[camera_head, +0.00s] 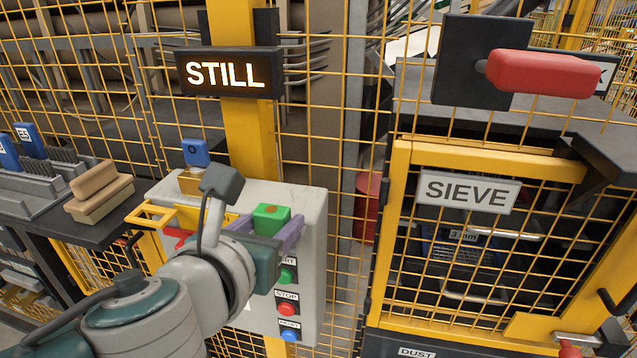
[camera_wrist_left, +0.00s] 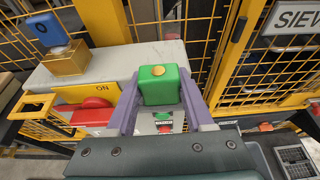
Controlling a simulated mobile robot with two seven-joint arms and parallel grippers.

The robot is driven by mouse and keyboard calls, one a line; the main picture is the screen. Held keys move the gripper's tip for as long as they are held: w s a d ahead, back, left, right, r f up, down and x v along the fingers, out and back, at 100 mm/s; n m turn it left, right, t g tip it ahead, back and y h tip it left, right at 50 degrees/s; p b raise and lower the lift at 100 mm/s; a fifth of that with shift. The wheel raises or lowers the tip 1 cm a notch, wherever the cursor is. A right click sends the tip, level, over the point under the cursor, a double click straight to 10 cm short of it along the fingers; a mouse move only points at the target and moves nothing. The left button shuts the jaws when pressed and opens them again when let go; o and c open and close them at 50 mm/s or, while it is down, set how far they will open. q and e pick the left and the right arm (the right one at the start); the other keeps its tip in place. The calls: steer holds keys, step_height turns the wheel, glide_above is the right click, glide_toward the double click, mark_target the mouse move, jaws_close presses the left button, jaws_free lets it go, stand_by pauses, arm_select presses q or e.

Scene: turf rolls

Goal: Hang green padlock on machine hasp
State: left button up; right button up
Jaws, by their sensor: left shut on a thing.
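The green padlock (camera_head: 270,217) has an orange-yellow round mark on its upper face. My left gripper (camera_head: 266,228) is shut on it, with one purple finger on each side; the wrist view shows the padlock (camera_wrist_left: 158,86) between the fingers. It is held in front of the pale grey control box (camera_head: 316,215). I cannot make out its shackle. A yellow open bracket (camera_head: 150,216), possibly the hasp, sticks out at the box's left side, beside a red switch handle (camera_wrist_left: 92,112) on a yellow plate marked ON. The padlock is apart from the bracket, to its right. My right gripper is not in view.
A brass block (camera_wrist_left: 66,62) with a blue tag (camera_head: 196,152) sits on the box top. Yellow mesh fencing and a post (camera_head: 236,130) stand behind. The SIEVE door (camera_head: 470,192) and a red-handled lever (camera_head: 543,74) are right. Brushes and a wooden block (camera_head: 98,190) lie left.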

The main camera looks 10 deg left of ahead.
arm_select(q)
jaws_close()
